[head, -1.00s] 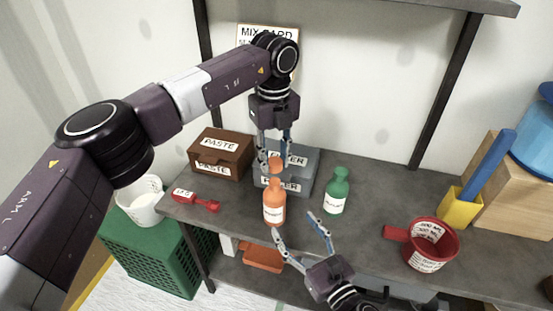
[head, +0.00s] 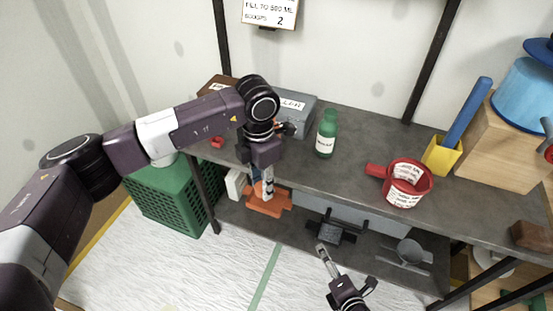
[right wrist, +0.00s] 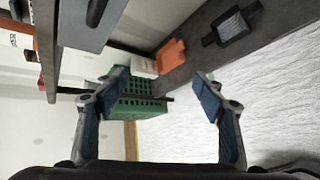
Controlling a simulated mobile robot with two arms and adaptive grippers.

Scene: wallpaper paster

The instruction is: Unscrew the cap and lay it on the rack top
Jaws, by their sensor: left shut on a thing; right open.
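My left gripper (head: 267,188) points down in front of the grey rack top (head: 345,175), above the lower shelf. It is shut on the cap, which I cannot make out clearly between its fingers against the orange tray. The orange bottle is mostly hidden behind my left wrist; a small orange patch shows there. My right gripper (head: 346,267) is open and empty, in front of the rack and below its top. Its two fingers also show wide apart in the right wrist view (right wrist: 162,85).
A green bottle (head: 327,133), a red measuring cup (head: 407,184) and a yellow holder (head: 441,157) stand on the rack top. A grey box (head: 294,106) is behind. An orange tray (head: 283,201) lies on the lower shelf. A green crate (head: 176,198) stands left. The top's middle front is clear.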

